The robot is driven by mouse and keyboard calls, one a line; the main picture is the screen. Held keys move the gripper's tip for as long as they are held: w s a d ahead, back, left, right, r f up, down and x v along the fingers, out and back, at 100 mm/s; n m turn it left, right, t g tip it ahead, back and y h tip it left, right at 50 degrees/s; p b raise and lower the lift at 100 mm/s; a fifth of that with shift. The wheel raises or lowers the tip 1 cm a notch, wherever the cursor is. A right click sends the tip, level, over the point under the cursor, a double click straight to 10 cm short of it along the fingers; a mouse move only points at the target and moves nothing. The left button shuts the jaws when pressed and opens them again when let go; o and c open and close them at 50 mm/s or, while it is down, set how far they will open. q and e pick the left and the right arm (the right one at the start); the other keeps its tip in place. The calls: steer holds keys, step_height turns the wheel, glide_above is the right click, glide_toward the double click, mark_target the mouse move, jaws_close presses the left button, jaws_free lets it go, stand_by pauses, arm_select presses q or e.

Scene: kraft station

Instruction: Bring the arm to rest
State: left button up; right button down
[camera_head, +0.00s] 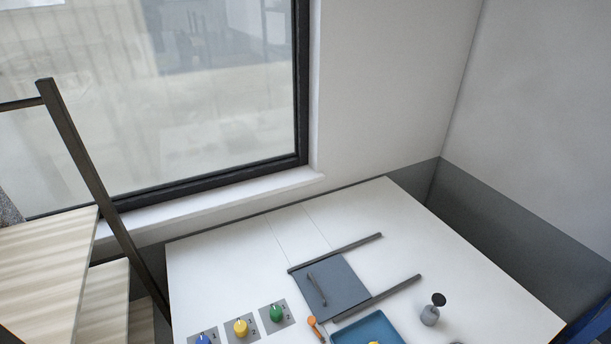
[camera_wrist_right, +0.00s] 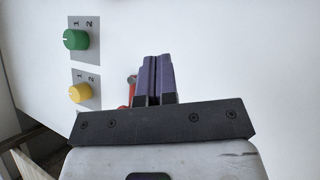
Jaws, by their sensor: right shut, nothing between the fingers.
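My right gripper (camera_wrist_right: 157,60) shows in the right wrist view. Its two purple fingers are together with nothing between them. It hangs over the white table, beside a green knob (camera_wrist_right: 75,40) and a yellow knob (camera_wrist_right: 80,93). A small red or orange thing (camera_wrist_right: 131,82) shows partly behind the fingers; whether they touch it I cannot tell. Neither gripper shows in the head view, and my left gripper is in no view.
The white table (camera_head: 220,267) holds green (camera_head: 276,313), yellow (camera_head: 240,327) and blue (camera_head: 204,340) knobs, a grey panel (camera_head: 335,285) with a handle between rails, an orange-handled tool (camera_head: 314,324), a blue tray (camera_head: 350,333) and a grey bottle (camera_head: 430,316). The table's back right is clear.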

steer(key=s+d+m, duration=0.2)
steer(key=s+d+f+m+g+y, duration=0.1)
steer(key=s+d+m, duration=0.1)
steer(key=s, duration=0.1)
steer(key=s+d+f+m+g, duration=0.1)
steer(key=s+d+m, duration=0.1)
steer(key=m, duration=0.1)
steer(key=shift+s+d+f+y, duration=0.15)
steer(key=shift+s+y, duration=0.1)
steer(key=shift+y, duration=0.15)
steer(key=s+d+m, duration=0.2)
steer(key=s+d+m+g, duration=0.1)
steer(key=s+d+m, duration=0.1)
steer(key=s+d+m+y, duration=0.1)
steer(key=s+d+m, duration=0.1)
steer(key=s, duration=0.1)
steer(key=shift+d+r+g, duration=0.3)
steer(key=shift+r, duration=0.1)
steer(key=s+d+r+m+y, duration=0.1)
steer(key=s+d+r+m, duration=0.6)
steer(key=s+d+m, duration=0.3)
steer(key=shift+s+d+r+y, duration=0.25)
steer(key=shift+s+r+y, duration=0.1)
steer(key=shift+s, duration=0.6)
